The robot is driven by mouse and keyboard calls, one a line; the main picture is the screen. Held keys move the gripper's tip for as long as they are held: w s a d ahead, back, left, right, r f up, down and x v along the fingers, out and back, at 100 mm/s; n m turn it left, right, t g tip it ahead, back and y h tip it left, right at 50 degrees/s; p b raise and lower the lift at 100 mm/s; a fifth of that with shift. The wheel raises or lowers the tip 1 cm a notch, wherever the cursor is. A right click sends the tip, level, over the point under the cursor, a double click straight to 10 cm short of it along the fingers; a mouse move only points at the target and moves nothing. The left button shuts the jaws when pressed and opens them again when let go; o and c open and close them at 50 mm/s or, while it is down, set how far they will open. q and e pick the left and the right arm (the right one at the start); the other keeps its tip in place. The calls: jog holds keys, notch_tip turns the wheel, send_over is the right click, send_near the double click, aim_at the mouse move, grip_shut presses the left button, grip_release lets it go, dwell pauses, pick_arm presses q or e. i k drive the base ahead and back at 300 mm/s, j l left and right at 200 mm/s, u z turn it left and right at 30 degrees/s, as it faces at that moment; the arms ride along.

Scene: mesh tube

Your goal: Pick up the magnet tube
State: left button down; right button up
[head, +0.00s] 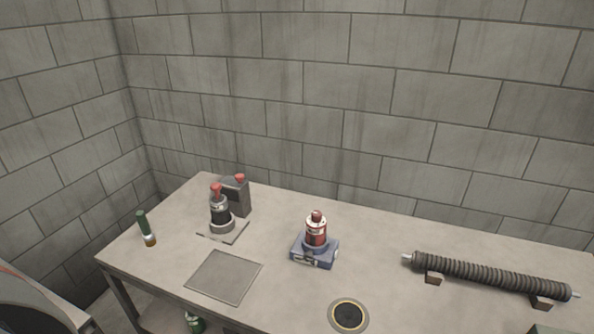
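None of the things carries a readable label, so I cannot tell for sure which is the magnet tube. A long dark ribbed tube (492,276) with pale metal ends lies across two small brown blocks at the table's right. A red and white cylinder (316,231) stands upright on a blue base (314,252) near the middle. A black and grey cylinder (221,211) with a red top stands upright at the left, in front of a dark box (238,196). A green tube (144,224) with an orange and white lower end stands at the left edge. Neither gripper shows.
The grey table (390,250) stands before block walls. A flat square plate (224,276) lies at the left front, and a dark round disc (348,315) with a yellow ring lies at the front. A green object (194,323) shows below the table. Bare tabletop surrounds the blue base.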

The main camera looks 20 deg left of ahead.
aim_at(220, 213)
jog(key=k+j+u, duration=0.1)
jog(key=j+u, duration=0.7)
jog(key=k+j+u, duration=0.1)
jog(key=j+u, duration=0.3)
jog(key=l, duration=0.1)
